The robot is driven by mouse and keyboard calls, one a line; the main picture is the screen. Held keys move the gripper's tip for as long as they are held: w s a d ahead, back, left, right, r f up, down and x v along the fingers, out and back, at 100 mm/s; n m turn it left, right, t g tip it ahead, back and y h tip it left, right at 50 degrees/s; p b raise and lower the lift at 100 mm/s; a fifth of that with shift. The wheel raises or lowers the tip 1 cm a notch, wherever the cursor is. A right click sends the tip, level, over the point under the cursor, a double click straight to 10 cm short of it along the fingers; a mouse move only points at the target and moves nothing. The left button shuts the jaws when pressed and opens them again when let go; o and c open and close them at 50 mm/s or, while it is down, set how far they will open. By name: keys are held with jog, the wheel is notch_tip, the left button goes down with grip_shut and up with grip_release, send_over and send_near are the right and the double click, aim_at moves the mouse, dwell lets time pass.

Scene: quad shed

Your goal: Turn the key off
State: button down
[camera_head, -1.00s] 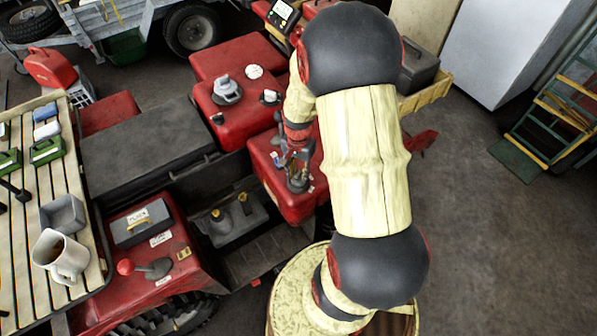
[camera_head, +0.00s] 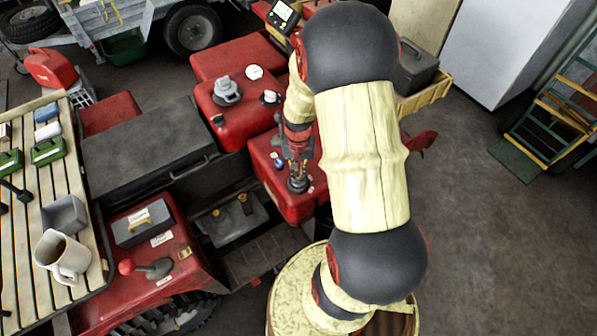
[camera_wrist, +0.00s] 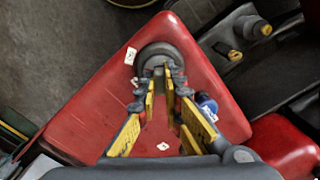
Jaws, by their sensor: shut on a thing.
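A round dark key switch (camera_head: 298,185) stands on a red panel of the quad, partly hidden behind my gripper. My gripper (camera_head: 298,174) is right over it, pointing down. In the wrist view the dark round switch base (camera_wrist: 163,51) lies just beyond my fingertips (camera_wrist: 160,76). The yellow-sided fingers are closed together on a small thing at the switch, which I take to be the key. The key itself is mostly hidden between the fingertips, so its exact angle cannot be told.
A blue knob (camera_wrist: 207,103) sits beside my fingers on the same red panel (camera_wrist: 95,115). A red box with a grey cap (camera_head: 228,90) stands behind. A slatted table (camera_head: 60,200) with a mug (camera_head: 62,257) is at the left. Open floor lies at the right.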

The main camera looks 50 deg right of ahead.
dwell(0.3)
jog(key=n, duration=0.5)
jog(key=shift+p, duration=0.3)
jog(key=n, duration=0.5)
jog(key=shift+p, duration=0.35)
jog(key=c, duration=2)
grip_release()
jog(key=shift+o, duration=0.2)
jog(key=shift+r, duration=0.1)
